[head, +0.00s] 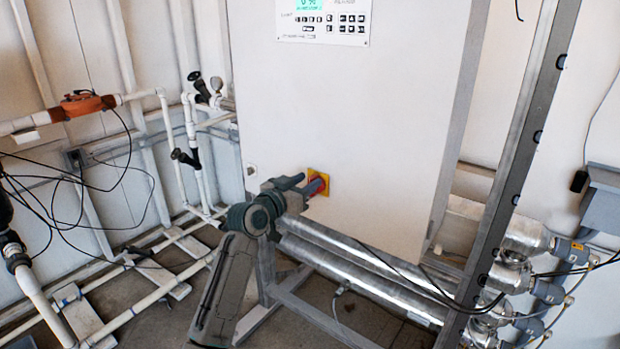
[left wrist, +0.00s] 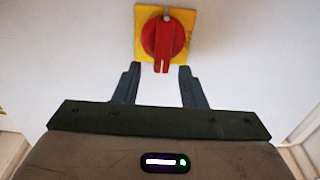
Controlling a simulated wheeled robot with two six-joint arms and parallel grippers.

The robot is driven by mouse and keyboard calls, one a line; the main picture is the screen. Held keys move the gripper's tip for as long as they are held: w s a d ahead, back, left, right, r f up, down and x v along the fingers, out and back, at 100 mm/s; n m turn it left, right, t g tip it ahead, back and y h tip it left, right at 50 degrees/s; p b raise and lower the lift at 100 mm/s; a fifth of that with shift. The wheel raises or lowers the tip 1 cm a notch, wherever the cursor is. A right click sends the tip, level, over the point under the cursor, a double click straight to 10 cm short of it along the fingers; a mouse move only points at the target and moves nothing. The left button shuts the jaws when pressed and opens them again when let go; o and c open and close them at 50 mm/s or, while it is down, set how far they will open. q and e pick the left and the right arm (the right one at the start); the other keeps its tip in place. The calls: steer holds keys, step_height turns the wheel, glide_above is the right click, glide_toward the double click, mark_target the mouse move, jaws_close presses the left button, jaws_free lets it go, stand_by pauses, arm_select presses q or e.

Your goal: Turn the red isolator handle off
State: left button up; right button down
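The red isolator handle (head: 314,187) sits on a yellow plate (head: 322,177) low on the front of the white cabinet. In the left wrist view the handle (left wrist: 163,42) is a round red knob with a grip bar pointing straight down, on its yellow plate (left wrist: 184,14). My left gripper (head: 307,184) is right in front of the handle and partly covers it. Contact with the handle cannot be made out. My right gripper is not in view.
The white cabinet (head: 350,110) carries a control panel (head: 323,20) at its top. Shiny steel tubes (head: 340,270) run below it, and a metal post (head: 517,160) stands at right. White pipes (head: 175,150) and loose black cables fill the left side.

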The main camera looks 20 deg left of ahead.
arm_select(q)
steer(key=shift+x, duration=0.95)
steer(key=shift+a, duration=0.1)
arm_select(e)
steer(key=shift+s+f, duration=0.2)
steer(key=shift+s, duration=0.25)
arm_select(q)
steer(key=shift+c, duration=0.5)
jaws_close()
